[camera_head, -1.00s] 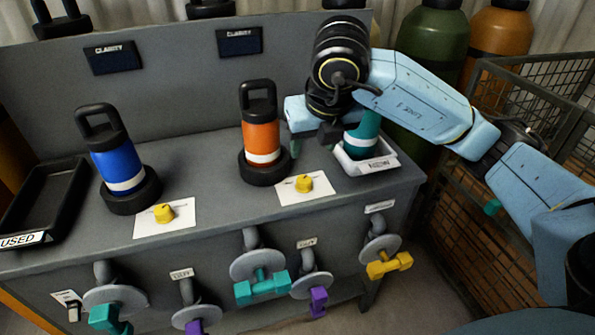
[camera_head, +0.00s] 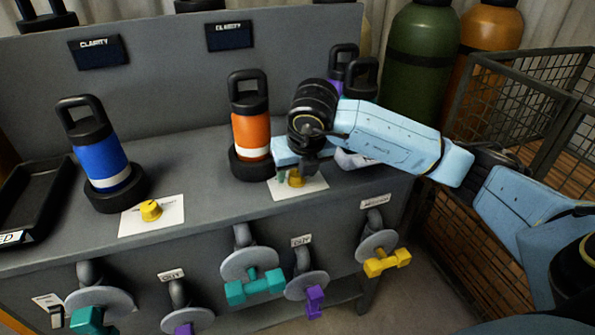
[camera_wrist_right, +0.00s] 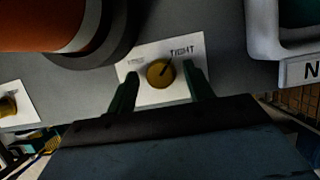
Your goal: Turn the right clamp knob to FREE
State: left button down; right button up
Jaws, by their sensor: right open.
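The right clamp knob (camera_head: 296,180) is yellow and sits on a white card (camera_head: 315,188) in front of the orange bottle. In the right wrist view the knob (camera_wrist_right: 160,73) shows a dark pointer line aimed up and right toward the printed word TIGHT; the label on the card's left is too blurred to read. My right gripper (camera_head: 294,176) is open above the card. In the wrist view its fingers stand on either side of the knob, apart from it; their height above the card is hard to judge. My left gripper is in neither view.
The orange bottle (camera_head: 251,133) in its black clamp ring stands close left of the gripper. A white tray (camera_head: 352,160) is close right, partly behind my arm. The left knob (camera_head: 150,210) and blue bottle (camera_head: 103,160) are further left. Handwheels (camera_head: 249,264) line the bench front.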

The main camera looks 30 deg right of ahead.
jog(key=shift+c, duration=0.3)
jog(key=c, duration=0.9)
